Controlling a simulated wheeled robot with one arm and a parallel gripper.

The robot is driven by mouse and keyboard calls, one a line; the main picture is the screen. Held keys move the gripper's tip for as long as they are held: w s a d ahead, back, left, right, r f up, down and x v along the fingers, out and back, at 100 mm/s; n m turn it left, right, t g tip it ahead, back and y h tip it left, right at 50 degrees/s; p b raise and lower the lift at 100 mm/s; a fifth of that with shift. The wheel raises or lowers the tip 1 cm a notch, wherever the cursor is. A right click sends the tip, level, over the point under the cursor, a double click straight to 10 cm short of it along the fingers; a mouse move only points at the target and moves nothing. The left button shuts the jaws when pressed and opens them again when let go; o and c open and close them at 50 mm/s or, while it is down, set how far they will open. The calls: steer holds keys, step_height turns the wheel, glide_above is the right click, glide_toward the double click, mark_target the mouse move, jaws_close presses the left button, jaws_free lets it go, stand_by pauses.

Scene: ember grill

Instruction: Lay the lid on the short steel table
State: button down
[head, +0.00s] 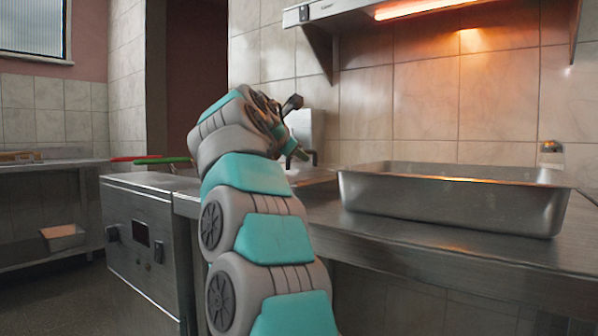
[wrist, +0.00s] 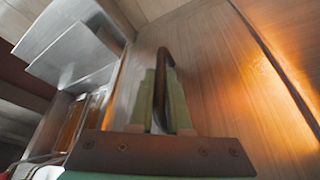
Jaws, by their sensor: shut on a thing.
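My gripper (wrist: 160,103) has green fingers closed on a dark bent handle in the wrist view. The handle (wrist: 166,58) stands over a broad brushed-steel face (wrist: 215,95) that appears to be the lid, with orange light reflected on its right. In the head view, my gripper (head: 298,147) is over the counter, left of the steel pan, partly hidden by my arm. The lid is hard to make out there. A steel table (head: 40,164) with a lower shelf stands at the far left; I cannot tell whether it is the short one.
A deep, open steel pan (head: 450,205) sits on the long steel counter (head: 440,248) at right. A steel unit with knobs (head: 145,245) stands left of my arm, with red-handled (head: 130,158) and green-handled (head: 165,160) tools above it. A glowing hood (head: 400,20) hangs overhead.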

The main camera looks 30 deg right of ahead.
mark_target(304, 169)
step_height(304, 169, down, 3)
steer(key=shift+f+b, duration=0.1)
steer(key=shift+b, duration=1)
steer(key=c, duration=0.9)
jaws_free()
steer(key=shift+o, duration=0.2)
steer(key=shift+s+a+r, duration=0.1)
steer(key=shift+a+r, duration=0.1)
steer(key=shift+a, duration=0.05)
steer(key=p+v, duration=0.2)
steer(key=v, duration=0.8)
steer(key=shift+v, duration=0.75)
